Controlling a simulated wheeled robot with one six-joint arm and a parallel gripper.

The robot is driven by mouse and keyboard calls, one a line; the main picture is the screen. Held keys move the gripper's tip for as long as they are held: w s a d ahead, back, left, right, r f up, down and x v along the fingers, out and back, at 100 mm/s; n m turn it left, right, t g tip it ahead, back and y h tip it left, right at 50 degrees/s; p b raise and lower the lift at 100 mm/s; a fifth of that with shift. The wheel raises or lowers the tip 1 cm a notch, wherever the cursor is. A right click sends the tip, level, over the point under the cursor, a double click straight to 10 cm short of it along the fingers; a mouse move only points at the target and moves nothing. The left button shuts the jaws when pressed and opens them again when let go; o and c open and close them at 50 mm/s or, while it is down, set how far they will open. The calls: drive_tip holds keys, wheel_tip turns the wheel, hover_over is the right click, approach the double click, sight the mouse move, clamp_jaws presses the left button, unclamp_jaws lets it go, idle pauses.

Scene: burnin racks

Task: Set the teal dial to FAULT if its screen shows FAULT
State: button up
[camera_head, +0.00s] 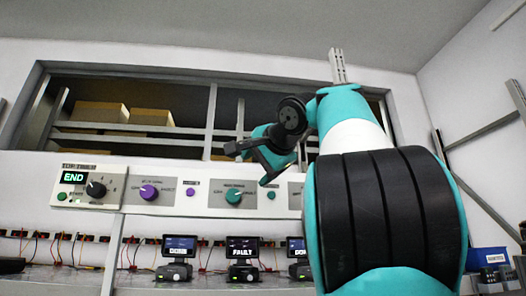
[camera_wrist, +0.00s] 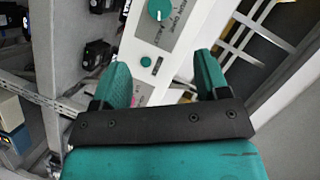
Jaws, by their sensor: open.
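The teal dial (camera_head: 234,196) is on the white control panel, with small lettering on both sides of it. Its pointer direction is too small to tell surely. It also shows at the top edge of the wrist view (camera_wrist: 158,9). A small screen (camera_head: 243,246) on the bench below the dial reads FAULT. My gripper (camera_head: 262,160) is open and empty, in front of the panel, above and right of the dial in the head view. In the wrist view the gripper's teal fingers (camera_wrist: 163,75) are spread apart, with the dial beyond them.
A teal button (camera_wrist: 146,61) sits beside the teal dial. A purple dial (camera_head: 149,192), a purple button (camera_head: 190,192) and a black dial (camera_head: 96,189) by an END display (camera_head: 73,177) are farther left. Another screen (camera_head: 179,244) stands left; one at right is partly hidden by my arm.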

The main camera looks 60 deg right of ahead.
drive_tip(key=shift+p+v, duration=0.55)
drive_tip(key=shift+v, duration=0.7)
